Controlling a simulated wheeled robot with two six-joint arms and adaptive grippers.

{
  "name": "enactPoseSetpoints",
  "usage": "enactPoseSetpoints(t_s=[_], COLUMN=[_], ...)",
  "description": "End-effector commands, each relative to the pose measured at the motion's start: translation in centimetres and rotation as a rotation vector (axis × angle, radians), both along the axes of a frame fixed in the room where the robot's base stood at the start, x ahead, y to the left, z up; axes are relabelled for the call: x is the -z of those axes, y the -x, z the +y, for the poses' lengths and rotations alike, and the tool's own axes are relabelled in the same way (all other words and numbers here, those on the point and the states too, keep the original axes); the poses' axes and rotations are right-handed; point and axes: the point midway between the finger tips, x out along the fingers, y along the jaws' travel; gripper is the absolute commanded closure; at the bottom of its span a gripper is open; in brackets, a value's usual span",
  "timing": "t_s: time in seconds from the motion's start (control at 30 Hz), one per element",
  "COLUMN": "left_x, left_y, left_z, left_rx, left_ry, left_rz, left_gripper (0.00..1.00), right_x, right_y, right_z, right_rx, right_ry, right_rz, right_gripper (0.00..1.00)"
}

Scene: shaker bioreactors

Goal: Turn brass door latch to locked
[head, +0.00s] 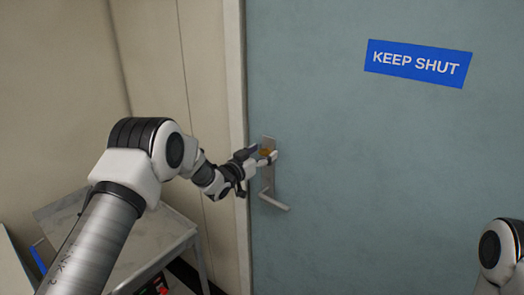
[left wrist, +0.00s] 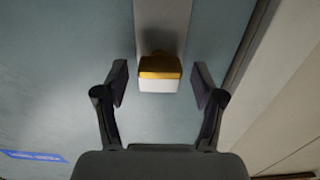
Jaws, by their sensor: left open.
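The brass latch (head: 265,151) sits on the upper part of a metal door plate, partly hidden by my left gripper in the head view. In the left wrist view the brass latch (left wrist: 160,66) shows a brass top and a pale front face, centred between the fingers. My left gripper (head: 262,157) is at the latch, and in the left wrist view the gripper (left wrist: 160,86) is open with a finger on each side, apart from the latch. Whether the latch is turned is hard to tell. My right gripper is out of view; only part of my right arm shows at lower right.
The blue-grey door (head: 380,170) bears a blue KEEP SHUT sign (head: 418,63). A lever handle (head: 274,201) sticks out below the latch. The door frame (head: 236,110) is close on the left. A grey table (head: 168,240) stands at lower left.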

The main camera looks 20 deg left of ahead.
Motion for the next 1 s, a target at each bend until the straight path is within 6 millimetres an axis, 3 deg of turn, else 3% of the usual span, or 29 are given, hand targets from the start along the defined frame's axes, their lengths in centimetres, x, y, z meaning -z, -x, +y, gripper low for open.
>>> enactPoseSetpoints(t_s=[0.1,0.17,0.27,0.3,0.67,1.0], left_x=[0.1,0.1,0.1,0.1,0.2,0.6], left_y=[0.0,0.0,0.0,0.0,0.0,0.1], left_z=[0.0,0.0,0.0,0.0,0.0,-0.1], left_rx=[0.0,0.0,0.0,0.0,0.0,-0.001], left_ry=[0.0,0.0,0.0,0.0,-0.026,-0.194], left_rz=[0.0,0.0,0.0,0.0,-0.011,-0.074], left_gripper=[0.31,0.49,0.84,0.91,0.91,0.91], right_x=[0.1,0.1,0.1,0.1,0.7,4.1], right_y=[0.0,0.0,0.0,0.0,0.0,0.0], right_z=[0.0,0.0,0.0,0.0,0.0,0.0], right_rx=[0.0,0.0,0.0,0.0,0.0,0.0], right_ry=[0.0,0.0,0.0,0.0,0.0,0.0], right_rz=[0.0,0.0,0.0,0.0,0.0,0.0], right_gripper=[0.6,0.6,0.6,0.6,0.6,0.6])
